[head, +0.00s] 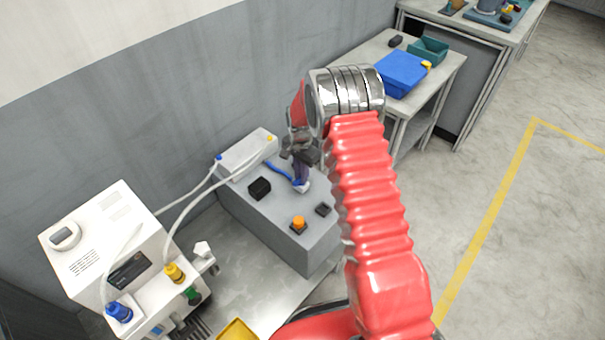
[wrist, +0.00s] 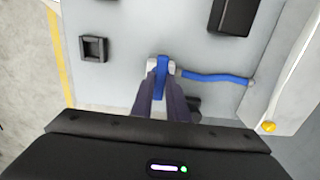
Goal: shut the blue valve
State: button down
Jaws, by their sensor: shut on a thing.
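My gripper (head: 301,165) points down over the grey box (head: 287,232) in the head view. In the wrist view my gripper (wrist: 161,78) is shut on a small blue piece (wrist: 161,63) with pale grey ends, at the box's top. A separate blue knob (head: 119,312) stands on the white machine at the lower left, away from my gripper.
On the grey box are a black block (head: 260,188), an orange button (head: 299,223) and a dark square socket (head: 323,209). The white machine (head: 95,240) carries yellow (head: 175,273) and green (head: 193,296) knobs. A side table (head: 440,65) holds a blue case (head: 401,74).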

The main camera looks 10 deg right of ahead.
jog(key=shift+w+a+r, duration=0.1)
jog(key=shift+w+r, duration=0.05)
jog(key=shift+w, duration=0.05)
jog(key=c, duration=1.9)
grip_release()
jog(key=shift+c, duration=0.2)
jog(key=shift+o, duration=1.1)
jog(key=shift+s, duration=0.1)
notch_tip(320, 180, up, 14)
jog(key=shift+f, duration=0.25)
jog(key=shift+n, duration=0.3)
